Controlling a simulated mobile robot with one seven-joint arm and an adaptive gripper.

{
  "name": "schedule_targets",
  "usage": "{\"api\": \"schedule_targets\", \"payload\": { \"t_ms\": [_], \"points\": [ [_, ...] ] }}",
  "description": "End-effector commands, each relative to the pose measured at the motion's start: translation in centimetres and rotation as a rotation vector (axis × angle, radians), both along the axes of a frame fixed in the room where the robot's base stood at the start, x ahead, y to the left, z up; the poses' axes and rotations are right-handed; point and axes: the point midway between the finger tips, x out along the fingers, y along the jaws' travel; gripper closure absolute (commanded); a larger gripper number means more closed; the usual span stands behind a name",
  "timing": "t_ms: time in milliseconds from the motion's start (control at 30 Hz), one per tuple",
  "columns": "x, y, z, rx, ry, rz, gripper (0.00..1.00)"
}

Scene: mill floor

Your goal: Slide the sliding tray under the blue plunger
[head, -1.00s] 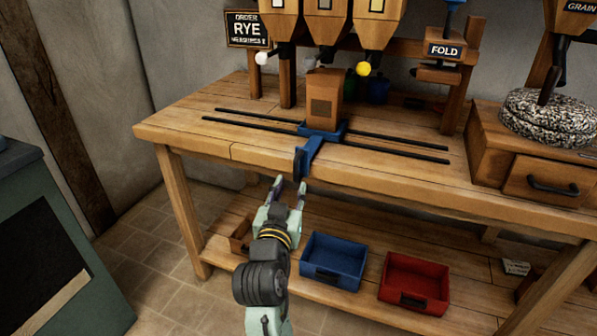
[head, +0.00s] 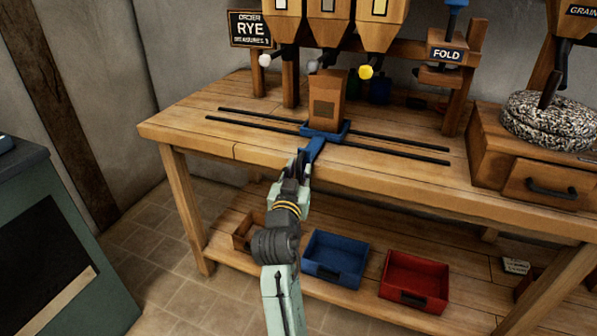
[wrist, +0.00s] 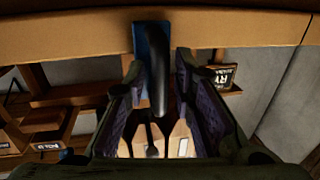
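The blue sliding tray (head: 338,133) sits on two dark rails at mid-bench, carrying an upright brown bag (head: 325,100). Its blue arm reaches the bench's front edge; its dark handle (wrist: 157,75) shows in the wrist view. My gripper (head: 299,160) is at that handle, which it partly hides in the head view. In the wrist view my gripper's fingers (wrist: 158,92) stand apart on both sides of the handle, with gaps visible. The blue plunger (head: 456,10) is above the FOLD sign (head: 447,54), to the right of the tray; its top is cut off.
The rails (head: 400,152) run clear to the right of the tray. Hoppers (head: 377,22) with white and yellow knobs hang behind the bag. A blue bin (head: 334,260) and red bin (head: 414,282) stand on the lower shelf. A drawer cabinet (head: 540,183) stands at right.

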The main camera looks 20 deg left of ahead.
Motion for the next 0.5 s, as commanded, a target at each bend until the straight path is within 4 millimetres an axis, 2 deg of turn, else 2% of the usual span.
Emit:
{"api": "schedule_targets", "payload": {
  "t_ms": [33,300,500],
  "points": [
    [-0.01,0.01,0.00,0.000,0.000,0.000,0.82],
    [-0.02,0.02,0.00,0.000,0.000,0.000,1.00],
    [-0.03,0.01,0.00,0.000,0.000,0.000,1.00]
  ]
}}
